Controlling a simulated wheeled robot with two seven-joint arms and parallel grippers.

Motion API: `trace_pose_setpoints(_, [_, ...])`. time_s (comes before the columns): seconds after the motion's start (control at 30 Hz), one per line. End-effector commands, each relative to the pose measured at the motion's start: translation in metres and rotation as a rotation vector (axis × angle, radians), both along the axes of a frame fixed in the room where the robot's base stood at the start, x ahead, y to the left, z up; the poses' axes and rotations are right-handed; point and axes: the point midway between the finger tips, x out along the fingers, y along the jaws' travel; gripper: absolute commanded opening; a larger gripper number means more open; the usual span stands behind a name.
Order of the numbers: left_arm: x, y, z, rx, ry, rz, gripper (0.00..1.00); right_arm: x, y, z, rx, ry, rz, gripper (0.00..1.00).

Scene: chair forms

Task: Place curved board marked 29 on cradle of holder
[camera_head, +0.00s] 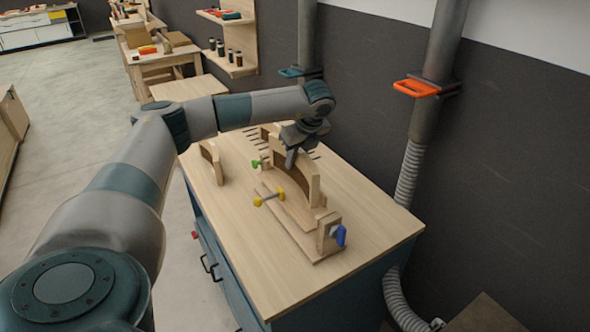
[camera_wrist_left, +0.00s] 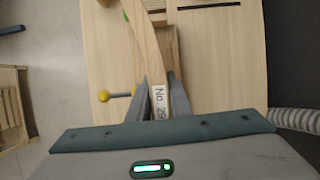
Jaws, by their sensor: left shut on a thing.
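The curved wooden board (camera_head: 299,184) is an arched light piece over the holder in the head view. In the left wrist view the board (camera_wrist_left: 145,45) carries a white label reading "No. 29". My left gripper (camera_head: 290,158) is shut on it from above; its fingers (camera_wrist_left: 160,82) stand either side of the board near the label. The holder (camera_head: 300,238) is a long wooden base with an upright end block, a blue knob (camera_head: 341,236), a yellow-ended bar (camera_head: 268,197) and a green knob (camera_head: 256,163). Whether the board touches the cradle is hidden.
Another curved piece (camera_head: 210,160) stands on the left of the workbench (camera_head: 370,240). Thin dark rods lie behind the holder. A grey duct with an orange handle (camera_head: 416,88) rises behind the bench's right side. The bench's front is bare.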

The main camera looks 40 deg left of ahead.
Motion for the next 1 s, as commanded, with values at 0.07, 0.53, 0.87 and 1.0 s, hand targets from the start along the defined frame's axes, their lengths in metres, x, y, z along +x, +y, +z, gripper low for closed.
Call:
trace_pose_setpoints(0.07, [0.000, 0.000, 0.000, 0.000, 0.000, 0.001, 0.00, 0.000, 0.002, 0.003, 0.002, 0.000, -0.001, 0.31])
trace_pose_setpoints(0.53, [0.000, 0.001, -0.039, 0.000, -0.001, 0.002, 0.00, 0.000, 0.007, 0.027, 0.007, 0.001, -0.002, 0.31])
trace_pose_setpoints(0.87, [0.000, 0.000, -0.041, 0.000, 0.001, 0.001, 0.30, 0.000, 0.002, 0.025, 0.002, 0.000, -0.001, 0.31])
trace_pose_setpoints(1.0, [0.000, 0.000, -0.041, 0.000, 0.001, 0.001, 0.37, 0.000, 0.000, 0.025, 0.000, 0.000, -0.001, 0.31])
